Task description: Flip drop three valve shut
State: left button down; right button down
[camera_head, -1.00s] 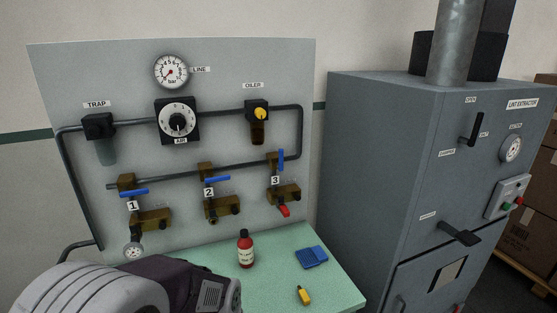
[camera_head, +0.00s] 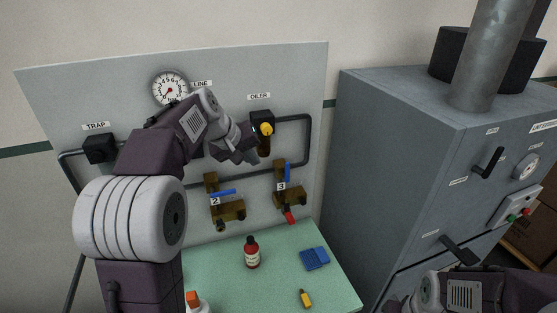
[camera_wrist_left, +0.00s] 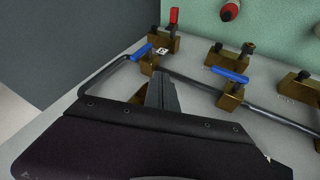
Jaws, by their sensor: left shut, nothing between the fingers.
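Drop three (camera_head: 288,199) is a brass fitting on the grey panel, labelled 3. Its blue valve lever (camera_head: 287,172) stands upright, in line with the drop; a red handle (camera_head: 290,216) hangs below. The blue lever (camera_wrist_left: 142,52) and red handle (camera_wrist_left: 173,16) also show in the left wrist view. My left gripper (camera_head: 250,157) is shut and empty, up and to the left of the lever, below the oiler. Its fingers (camera_wrist_left: 162,92) point toward drop three in the left wrist view, apart from the lever. My right gripper is out of view.
Drop two (camera_head: 228,210) has its blue lever (camera_head: 222,192) crosswise. The yellow-knobbed oiler (camera_head: 265,130) sits just above my gripper. A grey cabinet (camera_head: 390,170) stands right.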

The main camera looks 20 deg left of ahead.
aim_at(286, 170)
pick_arm(q)
jog(key=w+d+f+p, duration=0.4)
jog(key=w+d+f, duration=0.1)
jog(key=w+f, duration=0.3)
jog(key=shift+p, duration=0.4)
jog(key=shift+f, duration=0.1)
